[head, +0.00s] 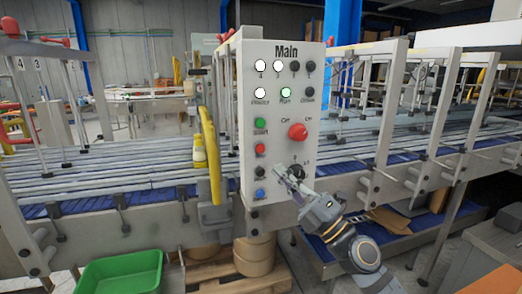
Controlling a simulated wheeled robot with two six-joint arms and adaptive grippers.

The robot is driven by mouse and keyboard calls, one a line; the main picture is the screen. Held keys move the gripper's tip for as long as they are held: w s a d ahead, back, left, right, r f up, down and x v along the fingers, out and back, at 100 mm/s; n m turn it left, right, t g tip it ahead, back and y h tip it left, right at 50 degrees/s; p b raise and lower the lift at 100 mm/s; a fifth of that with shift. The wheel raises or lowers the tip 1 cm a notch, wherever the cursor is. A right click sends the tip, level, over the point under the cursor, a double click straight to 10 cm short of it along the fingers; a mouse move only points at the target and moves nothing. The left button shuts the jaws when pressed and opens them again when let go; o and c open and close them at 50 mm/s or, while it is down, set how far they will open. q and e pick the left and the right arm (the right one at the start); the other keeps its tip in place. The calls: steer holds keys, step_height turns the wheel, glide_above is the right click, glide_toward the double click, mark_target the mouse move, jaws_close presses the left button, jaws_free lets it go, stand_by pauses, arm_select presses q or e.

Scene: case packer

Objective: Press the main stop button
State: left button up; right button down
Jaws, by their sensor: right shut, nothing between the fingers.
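The grey control panel (279,190) headed "Main" faces me in the middle of the head view. A small red button (260,149) sits on its left side, below a green button (260,124); the lettering under the red one is too small to read surely. A larger red knob (298,131) is to the right. My right gripper (282,171) is shut and empty in front of the panel's lower half, below and right of the small red button and apart from it in the picture. It partly covers the black knob (297,169). My left gripper is not in view.
A blue button (260,194) and a black one (260,171) are low on the panel. A yellow curved bar (210,155) stands just left of it. Conveyor rails run behind on both sides. A green bin (120,273) is at lower left.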

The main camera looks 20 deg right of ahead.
steer(key=shift+s+a+r+n+y, duration=0.6)
steer(key=shift+s+r+n, duration=0.15)
steer(key=shift+r+n, duration=0.05)
glide_toward(260, 148)
steer(key=w+a+r, duration=0.1)
steer(key=a+r, duration=0.1)
steer(key=r, duration=0.1)
steer(key=w+a+r+p, duration=0.1)
steer(key=shift+w+a+r, duration=0.3)
steer(key=shift+a, duration=0.1)
steer(key=shift+w, duration=0.1)
stand_by(0.7)
steer(key=shift+w, duration=0.35)
